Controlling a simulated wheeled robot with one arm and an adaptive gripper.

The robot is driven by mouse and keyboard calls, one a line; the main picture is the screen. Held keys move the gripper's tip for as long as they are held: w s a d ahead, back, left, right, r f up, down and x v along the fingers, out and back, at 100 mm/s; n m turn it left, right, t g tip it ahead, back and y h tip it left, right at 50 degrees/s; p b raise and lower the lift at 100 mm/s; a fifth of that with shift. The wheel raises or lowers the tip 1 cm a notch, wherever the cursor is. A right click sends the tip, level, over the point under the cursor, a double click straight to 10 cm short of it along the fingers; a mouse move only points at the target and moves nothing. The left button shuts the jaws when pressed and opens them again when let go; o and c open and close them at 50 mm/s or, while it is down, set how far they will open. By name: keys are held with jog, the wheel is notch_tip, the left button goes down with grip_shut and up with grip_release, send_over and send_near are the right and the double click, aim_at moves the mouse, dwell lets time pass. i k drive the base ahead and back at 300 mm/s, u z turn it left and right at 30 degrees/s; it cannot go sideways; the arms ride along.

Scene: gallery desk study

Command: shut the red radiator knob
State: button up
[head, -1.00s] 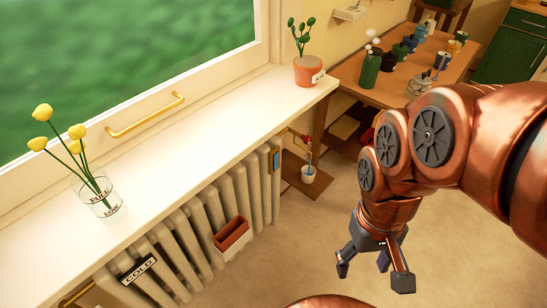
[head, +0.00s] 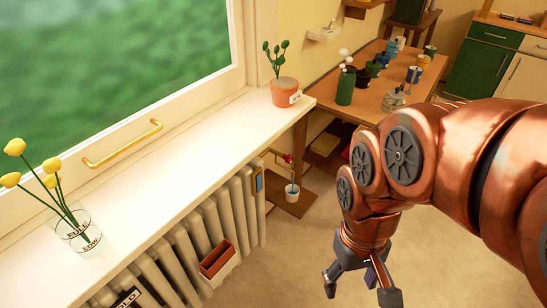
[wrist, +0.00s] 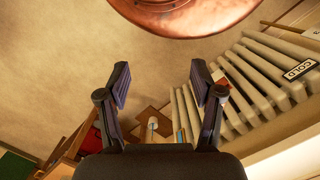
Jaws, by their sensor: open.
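The red radiator knob (head: 288,158) shows small in the head view, on a thin pipe just past the right end of the pale radiator (head: 208,225). A white cup (head: 292,190) stands below it on a brown board (head: 287,205). I cannot tell how far the knob is turned. My gripper (head: 360,290) is open and empty, pointing down over the floor, to the right of the knob and apart from it. In the wrist view my open fingers (wrist: 160,75) frame bare floor; the cup (wrist: 152,123) shows between them, and I cannot make out the knob there.
The white sill (head: 190,155) above the radiator holds yellow flowers (head: 45,190) in a glass and a potted cactus (head: 285,90). A reddish-brown box (head: 216,258) hangs on the radiator. A wooden table (head: 375,100) with jars stands behind. The floor (head: 300,250) by the radiator is clear.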

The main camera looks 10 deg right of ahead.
aim_at(288, 158)
jog(key=u, duration=2.1)
jog(key=k, duration=0.9)
jog(key=z, duration=1.1)
jog(key=i, duration=0.5)
